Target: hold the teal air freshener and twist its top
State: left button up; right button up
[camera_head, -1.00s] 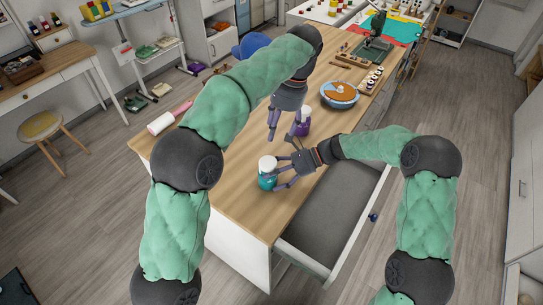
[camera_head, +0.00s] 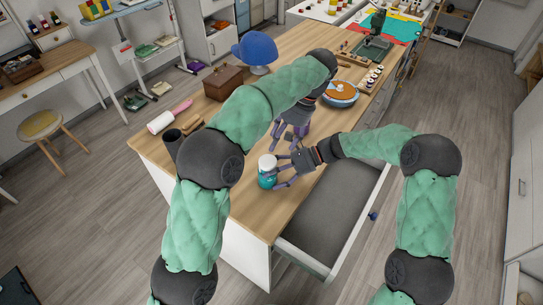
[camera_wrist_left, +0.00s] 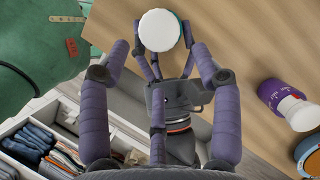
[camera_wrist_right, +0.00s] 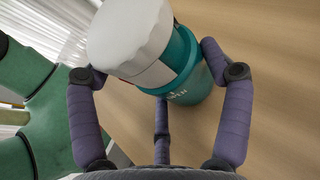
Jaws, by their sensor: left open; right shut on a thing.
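The teal air freshener (camera_head: 266,182) stands on the wooden counter near its front corner, with a white top (camera_head: 267,162). My right gripper (camera_head: 278,176) is shut on its teal body (camera_wrist_right: 192,85); in the right wrist view the white top (camera_wrist_right: 128,36) sticks up clear of the fingers. My left gripper (camera_head: 289,138) is open and empty, above and behind the air freshener in the head view. In the left wrist view the white top (camera_wrist_left: 159,30) lies just beyond and between its open fingertips, apparently not touched. My right gripper (camera_wrist_left: 172,98) also shows there.
A purple container (camera_wrist_left: 272,92) with a white lid stands on the counter near my left gripper. An open drawer (camera_head: 322,216) is below the right side. A brown box (camera_head: 224,82), blue cap (camera_head: 256,48) and round orange-and-blue item (camera_head: 341,93) are farther back.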

aim_at(270, 160)
pick_arm(q)
jog(key=x, duration=0.7)
jog(key=shift+f, duration=0.2)
